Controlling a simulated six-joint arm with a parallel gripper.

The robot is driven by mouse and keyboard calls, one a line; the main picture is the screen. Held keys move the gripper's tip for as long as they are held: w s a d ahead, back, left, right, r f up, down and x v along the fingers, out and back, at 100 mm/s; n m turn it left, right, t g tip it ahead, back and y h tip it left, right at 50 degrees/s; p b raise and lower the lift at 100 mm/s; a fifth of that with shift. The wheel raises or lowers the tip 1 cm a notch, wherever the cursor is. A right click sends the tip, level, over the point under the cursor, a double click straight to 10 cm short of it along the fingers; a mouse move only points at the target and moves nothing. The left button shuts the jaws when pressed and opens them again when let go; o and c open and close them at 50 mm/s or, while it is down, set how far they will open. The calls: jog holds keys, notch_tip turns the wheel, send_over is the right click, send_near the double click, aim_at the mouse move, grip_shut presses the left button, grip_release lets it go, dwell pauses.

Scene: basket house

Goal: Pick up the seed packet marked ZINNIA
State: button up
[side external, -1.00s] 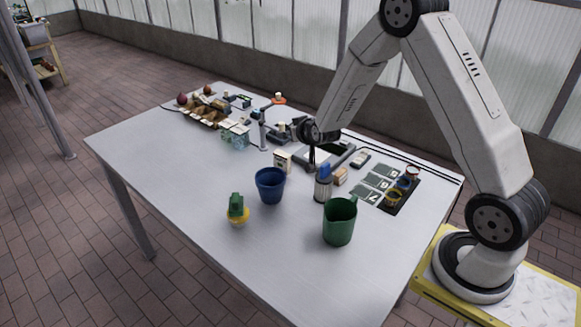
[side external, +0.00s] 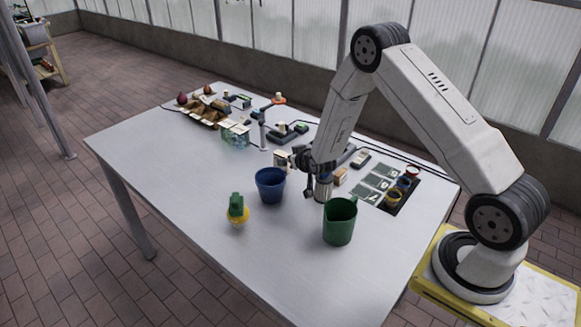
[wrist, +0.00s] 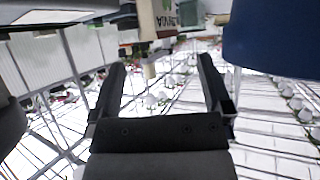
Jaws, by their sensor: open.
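A pale upright seed packet (side external: 281,160) stands behind the blue pot in the side view. In the wrist view, a packet (wrist: 188,13) at the top edge shows green letters that seem to end in "IA"; the rest is cut off. My gripper (side external: 298,160) is low over the table, tipped sideways, just right of the pale packet. In the wrist view my gripper (wrist: 162,64) has its two fingers spread with nothing between them. The packet appears beyond the fingertips. The side view does not show whether they touch.
A blue pot (side external: 270,186) stands close in front of my gripper. A cylindrical container (side external: 322,190) stands beside my wrist, partly hidden. A green jug (side external: 340,222) and a yellow-potted cactus (side external: 237,210) stand nearer. Dark packets (side external: 376,182) lie right. The table's front left is clear.

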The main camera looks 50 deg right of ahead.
aim_at(284, 156)
jog(key=shift+x, duration=1.05)
jog(key=shift+w+d, duration=0.1)
jog(key=shift+w, duration=0.05)
jog(key=shift+x, duration=2.45)
jog(key=shift+c, duration=0.2)
grip_shut()
